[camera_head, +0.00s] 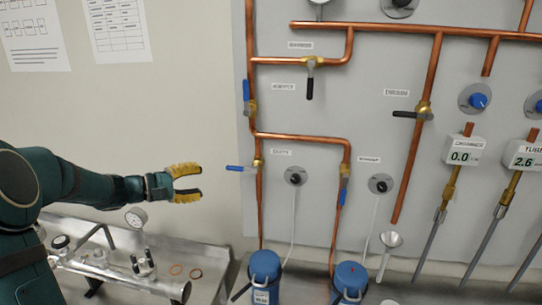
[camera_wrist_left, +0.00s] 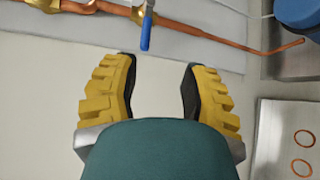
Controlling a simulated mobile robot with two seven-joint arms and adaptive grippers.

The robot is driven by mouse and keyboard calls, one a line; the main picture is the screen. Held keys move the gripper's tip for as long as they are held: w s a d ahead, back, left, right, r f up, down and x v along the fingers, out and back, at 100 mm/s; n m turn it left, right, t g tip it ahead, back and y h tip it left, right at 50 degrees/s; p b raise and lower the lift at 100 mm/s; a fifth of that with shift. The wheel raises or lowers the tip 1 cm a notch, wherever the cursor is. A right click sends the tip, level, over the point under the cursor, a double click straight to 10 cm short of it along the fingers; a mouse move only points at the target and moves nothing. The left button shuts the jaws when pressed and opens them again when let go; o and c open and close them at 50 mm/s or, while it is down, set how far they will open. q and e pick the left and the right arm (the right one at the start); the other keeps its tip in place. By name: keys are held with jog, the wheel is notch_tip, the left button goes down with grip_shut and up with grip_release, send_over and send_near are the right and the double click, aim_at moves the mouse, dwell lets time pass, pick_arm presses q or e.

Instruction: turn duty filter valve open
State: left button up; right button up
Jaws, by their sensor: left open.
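A valve with a blue lever (camera_head: 238,168) sits on the left vertical copper pipe, beside a small label (camera_head: 281,152) too blurred to read surely. I take it as the duty filter valve, but cannot be certain. Its lever points left, crosswise to the pipe. My left gripper (camera_head: 198,183) is open and empty, left of the lever tip and apart from it. In the left wrist view, the blue lever (camera_wrist_left: 146,32) points toward the gap between the yellow fingers (camera_wrist_left: 160,75), beyond their tips. My right gripper is not in view.
Another blue-lever valve (camera_head: 247,92) is higher on the same pipe, and one (camera_head: 344,185) on the right branch. Black-lever valves (camera_head: 310,80) are also on the panel. Blue-topped canisters (camera_head: 265,268) stand below. A steel bench (camera_head: 208,262) with fittings is at lower left.

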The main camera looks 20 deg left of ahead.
aim_at(232, 169)
pick_arm(q)
jog(key=shift+t, duration=0.3)
jog(key=x, duration=0.4)
jog(key=r+p+x, duration=0.1)
jog(key=x, duration=0.8)
jog(key=shift+w+r+p, duration=0.25)
jog(key=shift+w+p, duration=0.1)
jog(key=shift+w, duration=0.05)
jog(key=c, duration=0.7)
grip_shut()
jog(key=shift+w+f, duration=0.1)
jog(key=shift+f, duration=0.05)
